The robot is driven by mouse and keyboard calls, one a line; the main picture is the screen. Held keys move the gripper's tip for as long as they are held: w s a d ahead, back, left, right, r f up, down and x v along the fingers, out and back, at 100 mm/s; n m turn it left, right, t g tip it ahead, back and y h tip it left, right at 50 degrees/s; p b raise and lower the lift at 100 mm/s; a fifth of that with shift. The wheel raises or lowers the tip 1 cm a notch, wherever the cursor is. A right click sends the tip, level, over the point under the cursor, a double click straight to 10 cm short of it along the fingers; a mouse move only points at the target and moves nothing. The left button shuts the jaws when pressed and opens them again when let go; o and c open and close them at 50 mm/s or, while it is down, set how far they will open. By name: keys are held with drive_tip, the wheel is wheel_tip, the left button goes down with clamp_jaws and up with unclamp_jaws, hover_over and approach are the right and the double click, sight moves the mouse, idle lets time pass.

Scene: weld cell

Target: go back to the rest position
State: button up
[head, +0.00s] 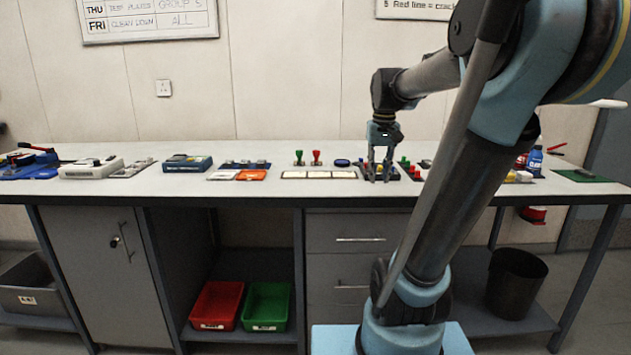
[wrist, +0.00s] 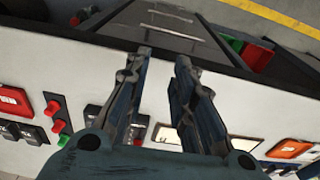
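My gripper (head: 379,172) points down over the bench (head: 140,192), right of the middle in the head view. In the wrist view its two fingers (wrist: 160,62) stand apart with nothing between them. Through the gap I see the bench top and the dark drawer fronts below its edge. How high the fingertips are above the bench is hard to tell. My arm hides part of the bench right of the gripper.
A red stamp (head: 316,157) and a green stamp (head: 299,157) stand left of the gripper, behind white cards (head: 319,175). A round blue pad (head: 342,163) is close by. Red (head: 217,304) and green (head: 266,304) bins sit below the bench. The air above the bench's left half is clear.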

drive_tip(key=s+f+t, duration=0.1)
drive_tip(key=s+f, duration=1.6)
drive_tip(key=f, duration=0.1)
drive_tip(key=shift+s+f, duration=0.3)
drive_tip(key=shift+f, duration=0.05)
drive_tip(key=shift+w+f, duration=0.2)
drive_tip(key=shift+w, duration=0.3)
